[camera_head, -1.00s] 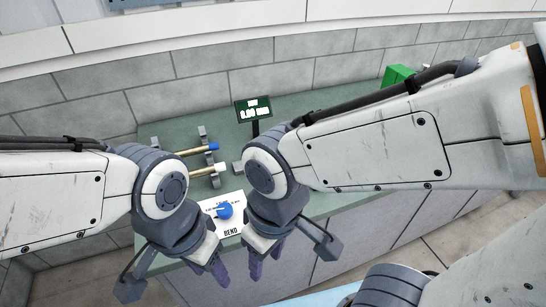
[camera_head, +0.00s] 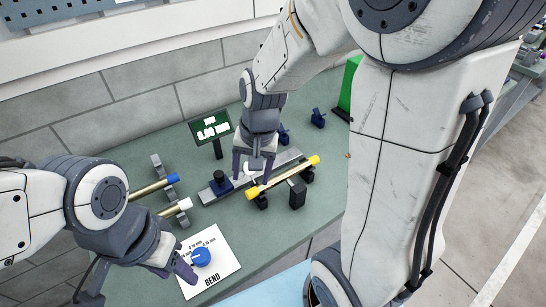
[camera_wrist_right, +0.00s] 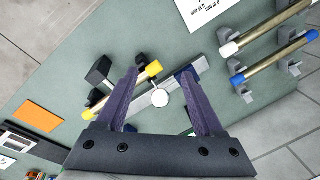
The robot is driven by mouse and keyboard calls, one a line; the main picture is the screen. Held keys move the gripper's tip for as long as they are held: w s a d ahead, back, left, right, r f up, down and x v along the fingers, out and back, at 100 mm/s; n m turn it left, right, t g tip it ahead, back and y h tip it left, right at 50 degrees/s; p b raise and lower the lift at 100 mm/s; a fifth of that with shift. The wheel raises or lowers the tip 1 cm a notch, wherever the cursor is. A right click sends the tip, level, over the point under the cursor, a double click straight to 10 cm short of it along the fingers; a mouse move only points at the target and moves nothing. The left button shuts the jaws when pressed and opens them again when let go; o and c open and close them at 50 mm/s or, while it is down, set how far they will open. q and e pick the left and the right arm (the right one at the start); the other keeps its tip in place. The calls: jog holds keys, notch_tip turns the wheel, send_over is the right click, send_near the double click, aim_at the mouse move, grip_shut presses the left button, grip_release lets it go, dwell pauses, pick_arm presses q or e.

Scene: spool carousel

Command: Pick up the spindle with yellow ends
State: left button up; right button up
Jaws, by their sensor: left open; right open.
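The spindle with yellow ends (camera_head: 284,177) lies level on dark supports at the middle of the bench. It also shows in the right wrist view (camera_wrist_right: 140,79), where the left-hand finger hides part of it. My right gripper (camera_head: 253,172) is open, pointing down beside the spindle's near-left yellow end; whether it touches cannot be told. In the wrist view its two fingers (camera_wrist_right: 162,73) are apart with nothing clasped between them. My left gripper (camera_head: 181,268) is open and empty at lower left, beside the BEND panel, away from the spindle.
White-ended (camera_head: 178,209) and blue-ended (camera_head: 155,187) spindles rest on a grey rack at left. The BEND panel (camera_head: 222,262) with a blue knob is at the front. A green display (camera_head: 210,129) stands behind. A grey bar fixture (camera_head: 212,192) lies close beside the yellow-ended spindle.

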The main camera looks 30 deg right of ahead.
jog(key=w+d+f+m, duration=0.2)
jog(key=w+d+m, duration=0.3)
jog(key=d, duration=0.5)
jog(key=m+t, duration=0.1)
jog(key=m, duration=0.4)
send_near(295, 168)
jog(key=shift+h, duration=0.4)
jog(key=f, duration=0.3)
jog(key=w+f, duration=0.1)
jog(key=f, duration=0.2)
jog(key=a+f, duration=0.1)
jog(key=f, duration=0.2)
jog(key=shift+w+f+p, duration=0.15)
jog(key=shift+w+p, duration=0.1)
jog(key=shift+p, duration=0.15)
grip_shut()
jog(key=shift+w, duration=0.1)
